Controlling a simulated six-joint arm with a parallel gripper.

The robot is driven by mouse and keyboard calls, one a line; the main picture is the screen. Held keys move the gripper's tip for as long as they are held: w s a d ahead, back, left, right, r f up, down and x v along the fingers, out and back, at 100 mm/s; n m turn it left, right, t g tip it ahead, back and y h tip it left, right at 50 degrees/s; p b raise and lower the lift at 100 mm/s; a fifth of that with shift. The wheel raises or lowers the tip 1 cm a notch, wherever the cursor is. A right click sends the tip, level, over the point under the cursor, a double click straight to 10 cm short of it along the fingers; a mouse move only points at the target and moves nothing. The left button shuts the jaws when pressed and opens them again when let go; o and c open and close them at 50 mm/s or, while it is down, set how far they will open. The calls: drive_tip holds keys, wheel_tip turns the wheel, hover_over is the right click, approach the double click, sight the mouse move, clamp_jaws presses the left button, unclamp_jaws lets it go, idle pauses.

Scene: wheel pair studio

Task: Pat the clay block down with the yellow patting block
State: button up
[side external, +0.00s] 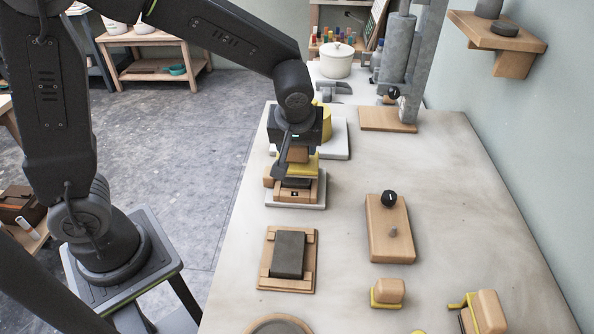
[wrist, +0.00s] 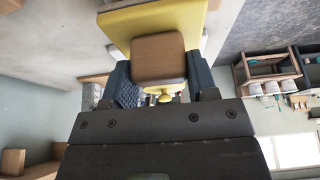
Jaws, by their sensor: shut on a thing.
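My gripper (side external: 295,143) is shut on the yellow patting block (side external: 306,165). In the wrist view its brown wooden grip (wrist: 158,58) sits between the two dark fingers, with the yellow body (wrist: 118,25) beyond it. In the side view the yellow block is over a dark clay block (side external: 297,183) in a wooden frame on a pale slab (side external: 320,193). Whether yellow and clay touch cannot be told; my gripper and the patting block hide part of the clay. Another dark block (side external: 289,254) lies on a wooden board nearer the camera.
A wooden board with a black knob (side external: 390,222) stands to the right. Small wood and yellow blocks (side external: 388,291) sit near the front. A yellow piece (side external: 326,121) on a pale slab and a grey column (side external: 400,60) stand behind. The table's middle right is clear.

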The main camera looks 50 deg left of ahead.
drive_tip(key=shift+f, duration=1.15)
drive_tip(key=shift+r, duration=0.15)
drive_tip(key=shift+r, duration=1.35)
drive_tip(key=shift+f, duration=0.1)
drive_tip(key=shift+f, duration=1.6)
